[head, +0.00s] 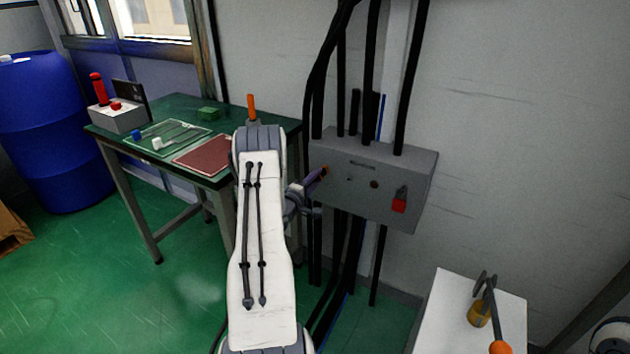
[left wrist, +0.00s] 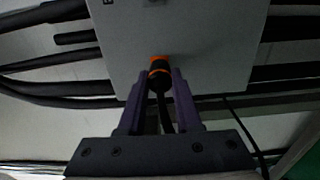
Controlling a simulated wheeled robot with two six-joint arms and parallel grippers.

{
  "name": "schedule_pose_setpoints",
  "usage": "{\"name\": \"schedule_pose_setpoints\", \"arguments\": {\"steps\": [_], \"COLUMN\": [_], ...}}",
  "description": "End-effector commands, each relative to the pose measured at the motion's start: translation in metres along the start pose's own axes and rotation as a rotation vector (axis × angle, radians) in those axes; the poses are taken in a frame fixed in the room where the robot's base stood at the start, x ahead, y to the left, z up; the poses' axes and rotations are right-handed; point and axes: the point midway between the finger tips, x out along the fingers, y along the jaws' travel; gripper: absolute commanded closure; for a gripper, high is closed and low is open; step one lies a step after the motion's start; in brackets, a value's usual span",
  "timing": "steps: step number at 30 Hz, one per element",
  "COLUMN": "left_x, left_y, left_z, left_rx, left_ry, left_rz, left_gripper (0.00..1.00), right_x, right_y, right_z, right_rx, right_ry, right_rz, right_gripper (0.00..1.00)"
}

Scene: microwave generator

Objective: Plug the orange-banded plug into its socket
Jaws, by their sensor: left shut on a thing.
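The orange-banded plug (left wrist: 160,78) has a black body and an orange band at its front end, with a black cable trailing back. My left gripper (left wrist: 160,84) is shut on it, one purple-grey finger on each side. In the left wrist view the orange end is against or very close to the face of the grey box (left wrist: 200,35); I cannot tell how deep it sits. The socket is hidden behind the plug. My right gripper is not in view.
Thick black cables (head: 370,70) run above and below the box. A red switch (head: 399,201) is on its right side. A green worktable (head: 225,130) stands at left, a blue barrel (head: 45,130) beyond it. A white stand (head: 450,310) is at lower right.

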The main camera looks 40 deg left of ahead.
Motion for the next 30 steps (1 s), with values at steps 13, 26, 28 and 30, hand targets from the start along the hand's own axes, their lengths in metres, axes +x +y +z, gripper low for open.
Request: {"name": "schedule_pose_setpoints", "arguments": {"steps": [13, 26, 28, 30], "left_x": [0.0096, 0.0096, 0.0072, 0.0010], "left_y": [-0.0001, -0.0001, -0.0002, -0.0001], "left_z": [0.0007, 0.0004, 0.0000, -0.0009], "left_rx": [0.000, 0.000, -0.001, -0.001], "left_ry": [-0.002, -0.001, 0.000, 0.002], "left_rz": [0.001, -0.001, -0.001, -0.003], "left_gripper": [1.00, 0.32, 0.32, 0.32], "right_x": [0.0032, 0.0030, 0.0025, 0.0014], "right_y": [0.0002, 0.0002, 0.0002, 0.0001], "right_z": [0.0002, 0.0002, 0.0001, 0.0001], "right_rx": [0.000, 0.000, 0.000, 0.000], "right_ry": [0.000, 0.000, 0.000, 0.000], "right_rz": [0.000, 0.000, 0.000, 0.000], "right_gripper": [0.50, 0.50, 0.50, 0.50]}}
